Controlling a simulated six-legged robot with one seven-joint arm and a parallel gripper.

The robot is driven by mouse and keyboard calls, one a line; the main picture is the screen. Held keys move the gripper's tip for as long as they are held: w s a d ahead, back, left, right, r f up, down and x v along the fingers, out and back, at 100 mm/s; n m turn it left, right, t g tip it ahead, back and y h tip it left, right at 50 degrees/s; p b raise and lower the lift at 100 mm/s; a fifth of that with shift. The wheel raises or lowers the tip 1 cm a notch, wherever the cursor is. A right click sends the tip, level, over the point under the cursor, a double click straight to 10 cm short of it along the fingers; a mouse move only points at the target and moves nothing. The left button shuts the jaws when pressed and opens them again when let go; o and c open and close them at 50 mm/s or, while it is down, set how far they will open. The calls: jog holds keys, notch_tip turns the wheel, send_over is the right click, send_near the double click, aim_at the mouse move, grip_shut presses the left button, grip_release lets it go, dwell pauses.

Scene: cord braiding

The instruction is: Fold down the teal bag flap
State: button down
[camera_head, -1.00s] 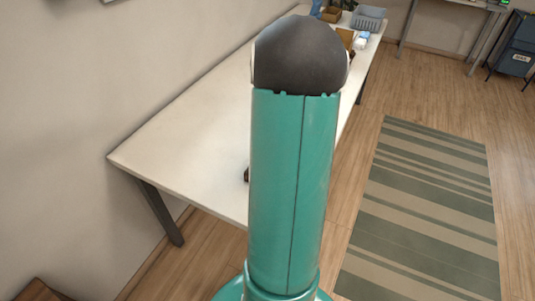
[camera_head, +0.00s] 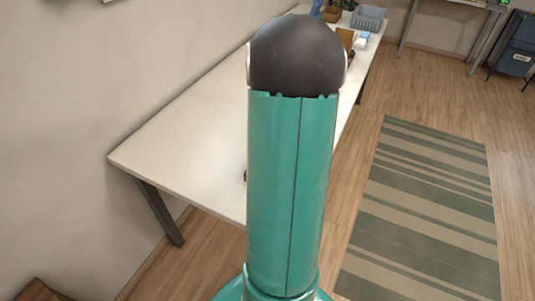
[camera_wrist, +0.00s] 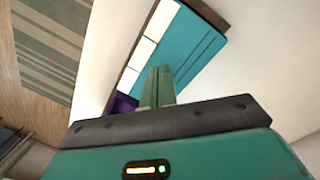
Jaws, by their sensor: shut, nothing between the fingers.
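In the wrist view, a teal panel (camera_wrist: 196,48), which looks like the bag flap, lies beyond my fingertips, with a crease along it. White rectangles (camera_wrist: 146,52) run along its left side. My gripper (camera_wrist: 158,72) is shut and empty, its green fingers overlapping the panel's near part in the picture. I cannot tell whether they touch it. A purple patch (camera_wrist: 123,103) shows just left of the fingers. In the head view my own arm hides the bag and the gripper.
The white table (camera_head: 185,150) runs along the wall. At its far end stand a grey-blue basket (camera_head: 369,18) and small items. A striped rug (camera_head: 425,220) lies on the wooden floor to the right. A dark strip (camera_wrist: 207,14) borders the panel's far end.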

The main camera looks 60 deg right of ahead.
notch_tip(320, 180, up, 7)
jog(key=shift+r, duration=0.2)
dwell(0.5)
dwell(0.4)
jog(key=w+a+r+n+t+h, duration=0.1)
jog(key=w+a+r, duration=0.2)
jog(key=a, duration=0.4)
jog(key=w+a+r+n+t, duration=0.1)
jog(key=w+a+r+n, duration=0.1)
jog(key=a, duration=0.6)
jog(key=w+a+r+n+t+h, duration=0.1)
jog(key=w+a+r, duration=0.2)
jog(key=a, duration=0.4)
jog(key=s+a+n+t+y, duration=0.1)
jog(key=s+a+n+t, duration=0.1)
jog(key=a, duration=0.8)
jog(key=s+a+n+t+y, duration=0.1)
jog(key=s+a, duration=0.3)
jog(key=a, duration=0.6)
jog(key=shift+s+a+r+n+t, duration=0.15)
jog(key=shift+s+r+n+t, duration=0.05)
jog(key=shift+r+n+t, duration=0.25)
